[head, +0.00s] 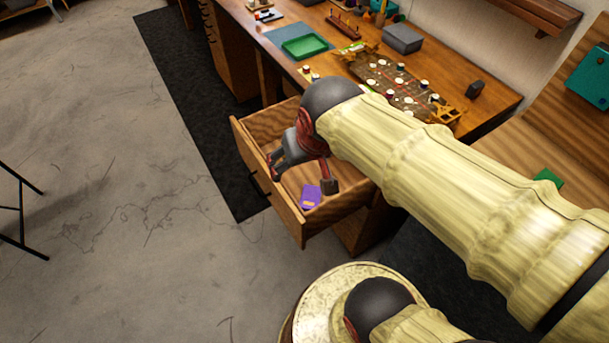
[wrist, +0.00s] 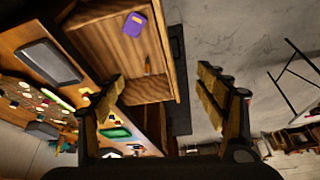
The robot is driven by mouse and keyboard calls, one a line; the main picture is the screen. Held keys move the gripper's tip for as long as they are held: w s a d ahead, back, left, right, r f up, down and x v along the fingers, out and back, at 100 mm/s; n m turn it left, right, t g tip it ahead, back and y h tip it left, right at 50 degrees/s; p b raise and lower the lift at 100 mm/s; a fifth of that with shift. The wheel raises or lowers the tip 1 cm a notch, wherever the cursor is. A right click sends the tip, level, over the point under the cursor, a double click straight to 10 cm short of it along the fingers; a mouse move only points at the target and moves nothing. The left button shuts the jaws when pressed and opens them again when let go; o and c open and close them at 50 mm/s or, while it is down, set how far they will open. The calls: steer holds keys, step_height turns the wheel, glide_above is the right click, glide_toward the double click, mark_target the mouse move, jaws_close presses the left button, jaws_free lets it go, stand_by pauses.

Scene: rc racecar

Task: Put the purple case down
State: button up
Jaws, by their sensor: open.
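The purple case (head: 311,197) lies flat on the bottom of the open wooden drawer (head: 289,217), near its front right corner in the head view. It also shows in the wrist view (wrist: 134,25), near the top, apart from both fingers. My gripper (head: 301,178) is over the drawer with its fingers spread. In the wrist view my gripper (wrist: 160,82) is open, with nothing between its fingers. My arm hides part of the drawer's back.
The desk (head: 491,98) above the drawer holds a green tray (head: 304,46), a grey box (head: 402,39) and a board with several small pieces (head: 390,76). Open floor (head: 110,190) lies left of the drawer. A thin-legged stand (head: 21,210) is at the far left.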

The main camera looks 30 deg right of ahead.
steer(key=s+a+r+n, duration=0.1)
steer(key=s+a+r, duration=0.1)
steer(key=s, duration=0.3)
steer(key=shift+s+r+n+t+y, duration=0.25)
steer(key=shift+r+n+t+y, duration=0.05)
steer(key=shift+r+n+t, duration=0.1)
steer(key=shift+c, duration=0.3)
stand_by(0.6)
